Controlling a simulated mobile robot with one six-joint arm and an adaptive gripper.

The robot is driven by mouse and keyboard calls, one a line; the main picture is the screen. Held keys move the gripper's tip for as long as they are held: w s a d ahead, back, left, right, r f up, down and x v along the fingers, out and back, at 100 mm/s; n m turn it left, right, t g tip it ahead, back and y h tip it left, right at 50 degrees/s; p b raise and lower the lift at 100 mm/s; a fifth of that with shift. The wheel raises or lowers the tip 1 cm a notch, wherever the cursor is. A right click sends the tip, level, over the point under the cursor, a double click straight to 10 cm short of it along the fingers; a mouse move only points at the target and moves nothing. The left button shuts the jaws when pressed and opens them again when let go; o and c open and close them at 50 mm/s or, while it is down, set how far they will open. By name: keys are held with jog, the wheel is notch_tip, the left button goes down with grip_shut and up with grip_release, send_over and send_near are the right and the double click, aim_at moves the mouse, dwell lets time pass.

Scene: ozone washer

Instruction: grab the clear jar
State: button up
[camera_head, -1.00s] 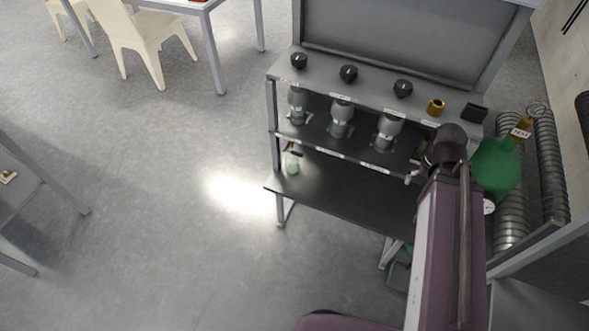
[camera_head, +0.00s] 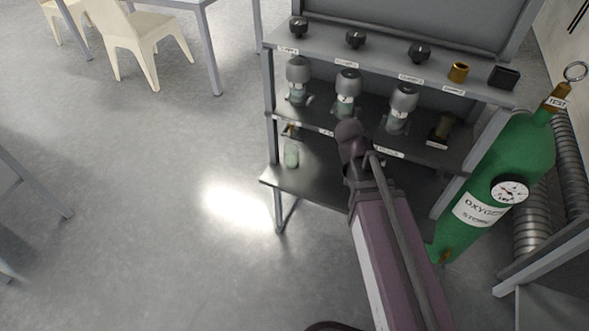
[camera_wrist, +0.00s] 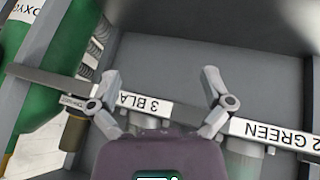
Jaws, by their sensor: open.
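A small clear, pale-green jar (camera_head: 291,155) stands upright on the dark lower shelf (camera_head: 315,190), near its left end, in the head view. My gripper (camera_wrist: 162,76) is open and empty in the wrist view, its two fingers spread before the rack. In the head view my arm's end covers the middle of the rack, right of the jar and apart from it; the fingers are hidden there. The jar is not seen in the wrist view.
Several grey-capped clear containers (camera_head: 347,91) sit on the middle shelf, below black knobs (camera_head: 356,39). A shelf edge with labels (camera_wrist: 270,133) crosses the wrist view. A green oxygen cylinder (camera_head: 514,150) stands at right. Floor to the left is open; a chair (camera_head: 131,40) stands farther back.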

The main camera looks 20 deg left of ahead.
jog(key=s+a+f+t+y+b, duration=0.1)
jog(key=a+f+t+b, duration=0.1)
jog(key=a+b, duration=0.4)
jog(key=s+a+f+t+y+b, duration=0.1)
jog(key=a+f+t+b, duration=0.2)
jog(key=a, duration=1)
jog(key=s+a+f+t+b, duration=0.1)
jog(key=a+f+t+b, duration=0.2)
jog(key=a+f+b, duration=0.2)
jog(key=a+b, duration=0.3)
jog(key=a, duration=0.1)
jog(key=shift+s+a+f+n+y+b, duration=0.25)
jog(key=shift+a+f+n+y+b, duration=0.05)
jog(key=shift+a+f+y+b, duration=0.1)
jog(key=b, duration=0.3)
send_near(294, 148)
jog(key=shift+w+f, duration=0.35)
jog(key=shift+f, duration=0.2)
jog(key=shift+w+f, duration=0.1)
jog(key=shift+w, duration=0.3)
jog(key=shift+b+x, duration=0.9)
jog(key=shift+x, duration=1.7)
jog(key=shift+w+d+r, duration=0.1)
jog(key=shift+d+r, duration=0.05)
jog(key=shift+r, duration=0.1)
